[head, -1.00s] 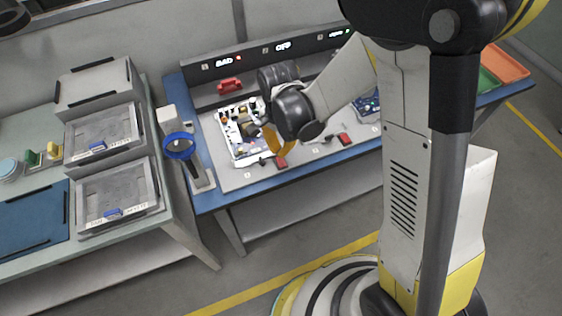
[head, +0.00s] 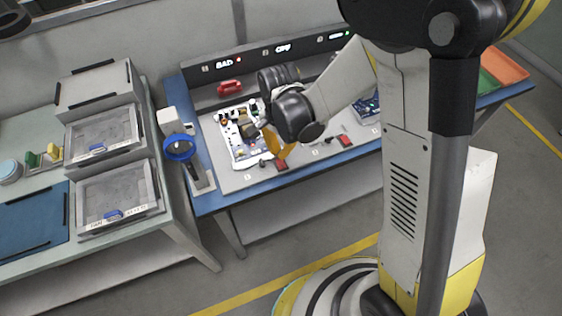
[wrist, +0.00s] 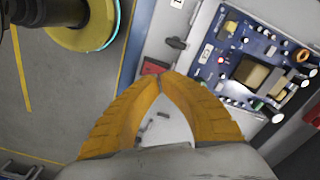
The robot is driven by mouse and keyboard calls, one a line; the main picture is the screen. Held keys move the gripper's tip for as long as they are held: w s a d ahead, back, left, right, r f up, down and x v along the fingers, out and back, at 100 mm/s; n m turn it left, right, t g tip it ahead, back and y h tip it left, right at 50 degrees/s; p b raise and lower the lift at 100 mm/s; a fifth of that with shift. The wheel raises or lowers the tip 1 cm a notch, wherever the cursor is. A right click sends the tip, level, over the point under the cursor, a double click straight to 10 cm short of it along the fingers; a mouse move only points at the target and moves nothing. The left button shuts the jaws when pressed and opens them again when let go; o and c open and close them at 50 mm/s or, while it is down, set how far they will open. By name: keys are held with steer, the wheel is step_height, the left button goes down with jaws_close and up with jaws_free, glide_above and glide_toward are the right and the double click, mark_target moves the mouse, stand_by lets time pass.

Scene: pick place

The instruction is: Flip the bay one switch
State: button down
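Bay one is at the left end of the test bench, with its number label in the wrist view (wrist: 177,3). Its small black switch (head: 262,162) sits at the bench front, left of a red block (head: 281,164). In the wrist view the switch (wrist: 176,42) lies just beyond my fingertips, and the red block (wrist: 151,67) is partly hidden beside them. My gripper (wrist: 162,76) has its yellow fingers together at the tips, with nothing seen between them. It points down near the red block and appears apart from the switch.
A circuit board (head: 240,140) lies behind the switch, beneath a display reading BAD (head: 216,66) with a red light. A blue ring-topped holder (head: 179,147) stands left. Another bay's red block (head: 344,140) is to the right.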

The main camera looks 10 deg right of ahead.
mark_target(279, 160)
steer(key=shift+f+b, duration=1.65)
steer(key=shift+f, duration=0.2)
stand_by(0.8)
steer(key=shift+r, duration=0.1)
steer(key=shift+r+p, duration=2.45)
steer(key=shift+r, duration=1.05)
steer(key=s+d+r+n+t, duration=0.3)
steer(key=s+d+r+n, duration=0.1)
steer(key=r, duration=0.6)
steer(key=s+d+r+n+t, duration=0.4)
steer(key=s+d+r, duration=0.2)
steer(key=d+r, duration=0.3)
steer(key=shift+s+d+r+n, duration=0.25)
steer(key=shift+s+r+n, duration=0.15)
